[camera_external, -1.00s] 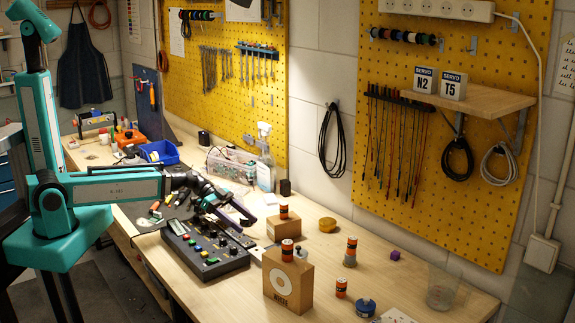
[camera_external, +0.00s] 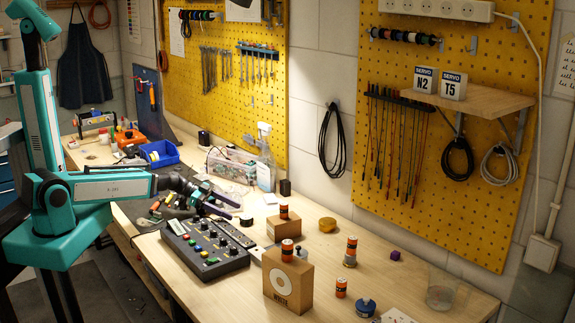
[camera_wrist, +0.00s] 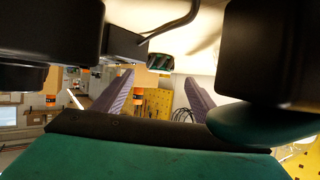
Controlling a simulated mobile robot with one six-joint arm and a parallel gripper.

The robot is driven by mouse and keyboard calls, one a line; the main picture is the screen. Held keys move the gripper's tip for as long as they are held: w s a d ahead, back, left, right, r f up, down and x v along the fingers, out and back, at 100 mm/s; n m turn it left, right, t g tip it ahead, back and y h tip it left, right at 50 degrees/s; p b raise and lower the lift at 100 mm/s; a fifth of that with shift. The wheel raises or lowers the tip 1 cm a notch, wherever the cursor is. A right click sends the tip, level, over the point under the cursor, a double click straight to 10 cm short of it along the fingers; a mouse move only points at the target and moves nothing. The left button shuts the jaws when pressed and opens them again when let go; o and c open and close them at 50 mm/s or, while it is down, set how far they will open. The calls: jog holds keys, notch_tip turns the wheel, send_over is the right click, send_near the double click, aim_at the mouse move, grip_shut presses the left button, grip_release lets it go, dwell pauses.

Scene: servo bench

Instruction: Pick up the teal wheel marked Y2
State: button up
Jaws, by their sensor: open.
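No wheel with a readable Y2 mark shows. A small blue round piece with a knob (camera_external: 365,307) lies near the bench's front edge, right of the cardboard box; its mark cannot be read. My gripper (camera_external: 232,205) is over the control box's far side, well left of that piece. In the wrist view my gripper's two purple-grey fingers (camera_wrist: 153,95) stand wide apart, with nothing held between them. A small dark greenish object (camera_wrist: 160,62) shows beyond them, too unclear to name.
A black control box (camera_external: 205,250) with coloured buttons sits below my gripper. A cardboard box (camera_external: 288,285) bears an orange-and-black cylinder (camera_external: 287,251); similar cylinders stand nearby. A clear cup (camera_external: 440,292) is at the right. The yellow pegboard (camera_wrist: 155,104) shows between my fingers.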

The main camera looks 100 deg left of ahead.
aim_at(245, 217)
jog(key=shift+w+f+b, duration=0.25)
jog(key=shift+b, duration=0.45)
jog(key=shift+w+f+b, duration=0.15)
jog(key=shift+w+b, duration=0.2)
jog(key=shift+b, duration=0.45)
jog(key=shift+w+d+b, duration=0.1)
jog(key=shift+w+b, duration=0.2)
jog(key=shift+b, duration=0.35)
jog(key=shift+w+f+b, duration=0.15)
jog(key=shift+w+b, duration=0.05)
jog(key=shift+b, duration=0.45)
jog(key=shift+w+f, duration=0.1)
jog(key=shift+w, duration=0.05)
jog(key=p+x, duration=0.1)
jog(key=x, duration=0.2)
jog(key=shift+w, duration=0.25)
jog(key=shift+w+d+f, duration=0.15)
jog(key=shift+w+f, duration=0.05)
jog(key=shift+w, duration=0.4)
